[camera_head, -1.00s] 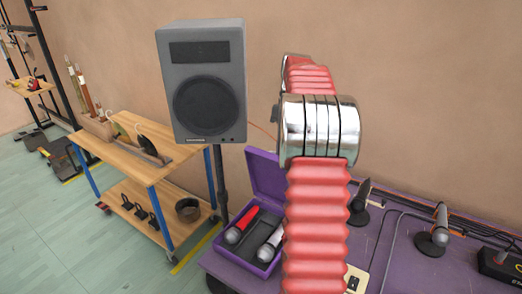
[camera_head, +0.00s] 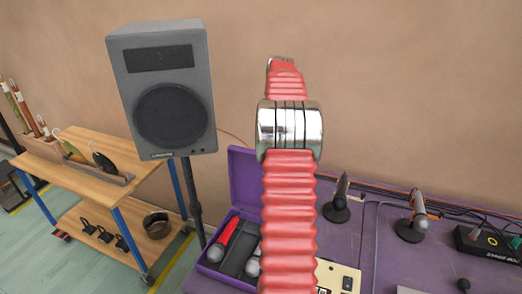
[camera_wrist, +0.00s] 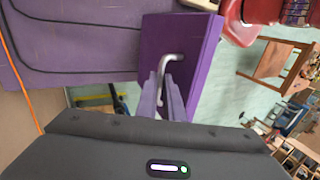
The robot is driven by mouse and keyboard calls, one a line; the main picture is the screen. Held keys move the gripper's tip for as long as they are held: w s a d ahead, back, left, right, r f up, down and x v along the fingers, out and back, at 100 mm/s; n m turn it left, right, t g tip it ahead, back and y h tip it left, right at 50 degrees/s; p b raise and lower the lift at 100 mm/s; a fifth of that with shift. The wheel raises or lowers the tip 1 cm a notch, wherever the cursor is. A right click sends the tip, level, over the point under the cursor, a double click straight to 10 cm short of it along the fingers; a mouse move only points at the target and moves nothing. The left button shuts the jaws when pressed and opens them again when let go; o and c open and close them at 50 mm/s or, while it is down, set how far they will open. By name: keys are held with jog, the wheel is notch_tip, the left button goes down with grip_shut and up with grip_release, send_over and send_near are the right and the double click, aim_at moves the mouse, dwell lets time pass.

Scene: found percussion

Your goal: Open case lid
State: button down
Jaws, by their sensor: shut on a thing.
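The purple case (camera_head: 212,268) stands on the purple table in the head view, partly hidden behind my red arm. Its lid (camera_head: 243,178) stands up at the back, raised from the case. Inside the case lie a red-bodied microphone (camera_head: 225,238) and a grey-headed one (camera_head: 253,265). In the wrist view the lid (camera_wrist: 190,40) fills the upper middle and carries a bent metal handle (camera_wrist: 170,60). My gripper (camera_wrist: 170,82) is shut on this handle. The fingertips cover part of the handle. My gripper cannot be made out in the head view.
A grey speaker (camera_head: 165,90) on a black stand rises left of the case. Microphones on stands (camera_head: 412,220) and a black box (camera_head: 490,243) sit on the table's right. A wooden cart (camera_head: 90,175) stands at left. The wall is close behind.

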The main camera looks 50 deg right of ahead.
jog(key=shift+s+f, duration=0.1)
jog(key=shift+s, duration=0.1)
jog(key=c, duration=1.9)
grip_release()
jog(key=shift+w, duration=0.1)
jog(key=shift+a+r, duration=0.15)
jog(key=shift+r, duration=0.05)
